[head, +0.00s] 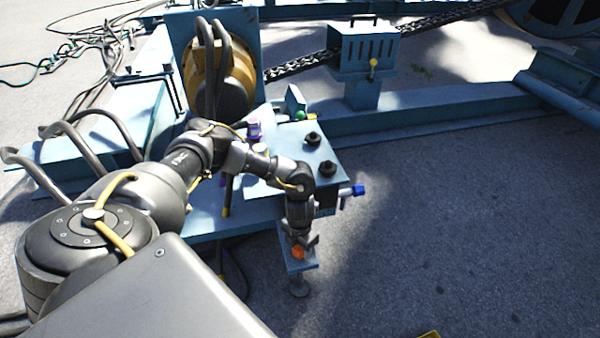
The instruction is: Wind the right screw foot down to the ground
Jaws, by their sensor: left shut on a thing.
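The screw foot (299,288) shows in the head view below a small blue bracket (290,267) at the front of the blue machine frame. Its round grey pad is close to the ground; I cannot tell whether it touches. An orange handle (298,252) sits on top of the bracket. My left gripper (303,245) points down from above and is shut on the orange handle, partly hiding it. The screw thread is mostly hidden. My right gripper is not in view.
A blue control box (290,165) with black knobs and a blue-tipped lever (358,190) stands just behind my left arm. A yellow-brown drum (222,80), a chain (300,66) and loose cables (85,45) lie farther back. The ground at the right is clear.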

